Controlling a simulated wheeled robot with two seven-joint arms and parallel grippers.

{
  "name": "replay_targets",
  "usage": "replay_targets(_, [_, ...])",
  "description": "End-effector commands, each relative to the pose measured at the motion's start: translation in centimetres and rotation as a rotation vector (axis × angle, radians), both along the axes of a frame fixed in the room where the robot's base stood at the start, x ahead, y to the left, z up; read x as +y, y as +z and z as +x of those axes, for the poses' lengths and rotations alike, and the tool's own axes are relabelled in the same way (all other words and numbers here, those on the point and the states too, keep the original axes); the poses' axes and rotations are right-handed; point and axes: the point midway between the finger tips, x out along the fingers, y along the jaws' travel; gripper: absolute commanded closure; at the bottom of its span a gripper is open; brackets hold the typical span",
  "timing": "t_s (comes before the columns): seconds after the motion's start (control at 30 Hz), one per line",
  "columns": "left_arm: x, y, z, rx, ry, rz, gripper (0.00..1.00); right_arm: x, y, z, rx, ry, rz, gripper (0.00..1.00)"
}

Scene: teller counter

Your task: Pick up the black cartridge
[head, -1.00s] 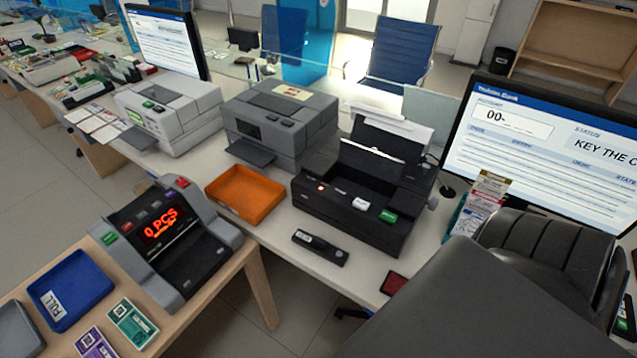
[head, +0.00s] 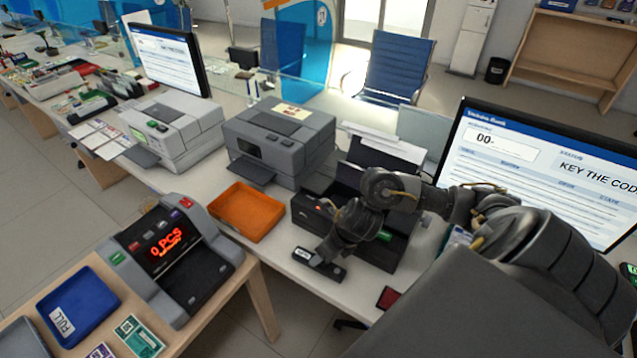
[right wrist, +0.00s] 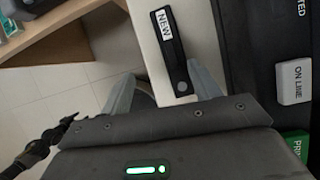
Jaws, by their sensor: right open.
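In the right wrist view the cartridge (right wrist: 173,50) shows a white "NEW" label. My right gripper (right wrist: 165,85) is open, with one finger on each side of the cartridge's near end in that picture. I cannot tell how high the fingers are above it. In the head view the right gripper (head: 325,258) is over the cartridge, its fingers hard to make out. My left gripper is not in view.
The black printer (head: 300,215) stands just behind the cartridge, close to my right arm. An orange tray (head: 243,236) sits to the left. A dark red pad (head: 388,298) lies near the counter's front edge. A money counter (head: 175,262) stands on the wooden table at left.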

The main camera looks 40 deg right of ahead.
Motion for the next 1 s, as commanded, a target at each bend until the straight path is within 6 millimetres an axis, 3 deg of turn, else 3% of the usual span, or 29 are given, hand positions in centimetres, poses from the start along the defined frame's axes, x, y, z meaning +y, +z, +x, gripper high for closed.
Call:
replay_targets(0.1, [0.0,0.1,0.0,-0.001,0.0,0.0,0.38,-1.8,0.8,-0.4,0.01,0.096,-0.081,0.38])
replay_targets(0.27, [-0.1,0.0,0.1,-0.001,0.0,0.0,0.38,-2.1,0.5,-0.5,0.015,0.116,-0.096,0.38])
replay_targets(0.6, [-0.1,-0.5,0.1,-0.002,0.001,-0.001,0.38,-1.5,-3.8,1.2,0.016,0.11,-0.091,0.38])
replay_targets(0.87, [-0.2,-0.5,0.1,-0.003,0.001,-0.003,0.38,-1.3,-4.6,1.6,0.014,0.11,-0.092,0.38])
replay_targets(1.0, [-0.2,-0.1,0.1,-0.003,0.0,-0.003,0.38,-0.9,-6.2,2.0,0.018,0.108,-0.088,0.38])
